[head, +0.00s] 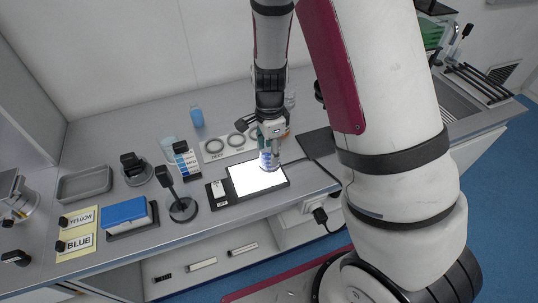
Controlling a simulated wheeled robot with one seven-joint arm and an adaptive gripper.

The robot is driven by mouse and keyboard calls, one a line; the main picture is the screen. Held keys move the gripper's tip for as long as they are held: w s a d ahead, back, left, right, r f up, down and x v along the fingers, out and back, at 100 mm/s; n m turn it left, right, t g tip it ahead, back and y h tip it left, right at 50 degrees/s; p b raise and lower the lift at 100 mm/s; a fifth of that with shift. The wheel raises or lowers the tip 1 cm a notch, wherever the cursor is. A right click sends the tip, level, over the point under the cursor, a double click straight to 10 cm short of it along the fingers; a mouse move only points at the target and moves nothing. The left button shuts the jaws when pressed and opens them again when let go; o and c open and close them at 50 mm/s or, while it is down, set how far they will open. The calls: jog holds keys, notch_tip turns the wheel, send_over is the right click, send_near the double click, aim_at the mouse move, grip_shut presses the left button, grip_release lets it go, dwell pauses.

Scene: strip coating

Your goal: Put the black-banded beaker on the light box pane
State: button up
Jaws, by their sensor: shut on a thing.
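The light box (214,190) lies flat on the bench, and its pane (255,180) glows bright white. My gripper (270,148) points down over the far right part of the pane. It is shut on a small clear beaker (268,162) with bluish contents or markings. The beaker looks upright and overlaps the pane's far right corner in the picture. I cannot tell whether its base touches the pane. A black band on it is too small or hidden to make out.
A row of dark rings on a white strip (214,156) lies behind the light box. A black stand (182,209), a blue-topped box (125,213), a grey tray (84,184) and yellow labelled cards (77,242) are to the left. A blue bottle (196,117) stands behind.

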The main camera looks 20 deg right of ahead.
aim_at(269, 156)
jog(key=shift+w, duration=0.3)
jog(key=shift+f, duration=1.8)
jog(key=shift+f, duration=0.15)
jog(key=o, duration=1.2)
